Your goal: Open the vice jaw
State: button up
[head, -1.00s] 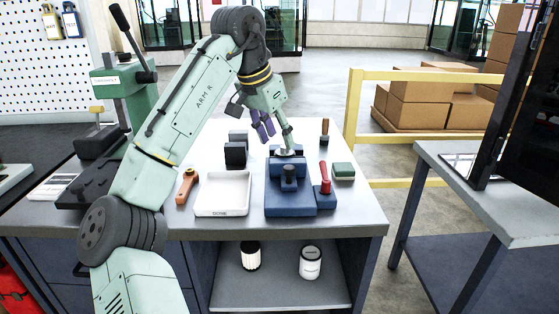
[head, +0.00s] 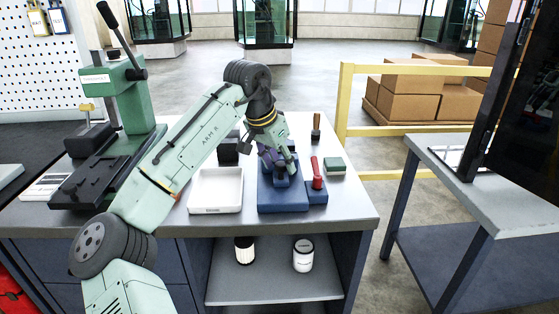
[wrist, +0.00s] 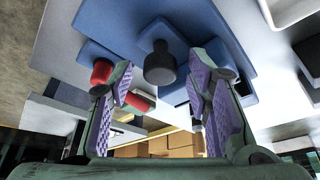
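The blue vice (head: 283,203) stands on the grey bench, with a dark upright knob on its front part partly hidden by my gripper in the head view. In the wrist view the dark knob (wrist: 160,66) shows clearly on the blue body, in line with the gap between my fingers. My gripper (head: 281,172) is low over the vice, its purple-padded fingers open and empty in the wrist view (wrist: 164,88). I cannot tell how near the fingertips are to the knob. A red-handled lever (head: 316,174) stands on a small blue block at the vice's right.
A white tray (head: 216,210) lies left of the vice. A dark block (head: 229,151) is behind it. A green block (head: 335,164) and a wooden-handled tool (head: 316,127) are to the right. A green press (head: 135,95) stands at the left. A yellow rail (head: 400,128) is beyond.

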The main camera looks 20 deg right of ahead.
grip_shut()
dwell(0.3)
jog(key=shift+s, duration=0.1)
